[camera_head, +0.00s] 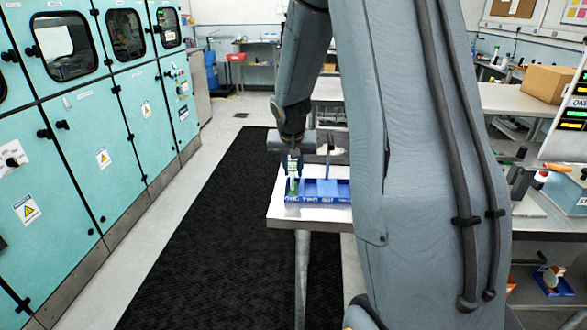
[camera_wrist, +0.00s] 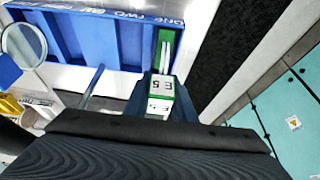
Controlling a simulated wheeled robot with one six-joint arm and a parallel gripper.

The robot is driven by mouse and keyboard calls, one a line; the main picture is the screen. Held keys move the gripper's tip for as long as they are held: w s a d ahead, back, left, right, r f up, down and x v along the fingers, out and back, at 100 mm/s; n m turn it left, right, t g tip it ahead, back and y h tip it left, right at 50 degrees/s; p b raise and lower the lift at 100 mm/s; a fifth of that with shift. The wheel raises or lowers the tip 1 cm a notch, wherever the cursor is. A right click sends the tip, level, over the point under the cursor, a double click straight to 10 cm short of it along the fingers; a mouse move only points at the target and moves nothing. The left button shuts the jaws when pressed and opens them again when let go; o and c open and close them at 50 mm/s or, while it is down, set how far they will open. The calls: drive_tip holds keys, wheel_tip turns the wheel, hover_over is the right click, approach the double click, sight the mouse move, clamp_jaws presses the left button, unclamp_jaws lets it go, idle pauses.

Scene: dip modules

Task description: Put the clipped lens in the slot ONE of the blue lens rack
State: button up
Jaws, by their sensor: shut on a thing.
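My gripper (camera_head: 292,168) is shut on a green and white clip labelled E5 (camera_wrist: 162,84), which also shows in the head view (camera_head: 293,184). I take it as the clipped lens; its glass is not clear to see. The blue lens rack (camera_head: 325,199) lies on the table, with ONE and TWO on its front edge. It fills the top of the wrist view (camera_wrist: 105,42). The clip's green end lies over the rack's end compartment, on the ONE side. I cannot tell if it rests on the slot floor. My fingers (camera_wrist: 160,100) flank the clip.
A round glass disc in a grey rim (camera_wrist: 24,45) stands beside the rack, near a thin rod (camera_wrist: 94,82). The pale table (camera_head: 283,212) ends just left of the rack. A black floor mat (camera_head: 215,235) and teal cabinets (camera_head: 75,150) lie further left.

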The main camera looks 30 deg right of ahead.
sight(292, 181)
drive_tip(key=o, duration=1.1)
drive_tip(key=shift+f, duration=0.1)
drive_tip(key=shift+c, duration=0.2)
drive_tip(key=shift+r, duration=0.35)
drive_tip(key=b+v, duration=0.3)
drive_tip(key=v, duration=0.9)
drive_tip(key=s+a+f+n+g+y, duration=0.1)
drive_tip(key=s+a+f+n, duration=0.2)
drive_tip(key=s+a+f, duration=0.3)
drive_tip(key=s+a+f+n+g+y, duration=0.1)
drive_tip(key=s+a+f+n, duration=0.2)
drive_tip(key=s+a+f, duration=0.4)
drive_tip(key=s+a, duration=0.2)
drive_tip(key=s, duration=0.5)
drive_tip(key=shift+a+f+g, duration=0.25)
drive_tip(key=shift+f+g, duration=0.05)
drive_tip(key=shift+g, duration=0.1)
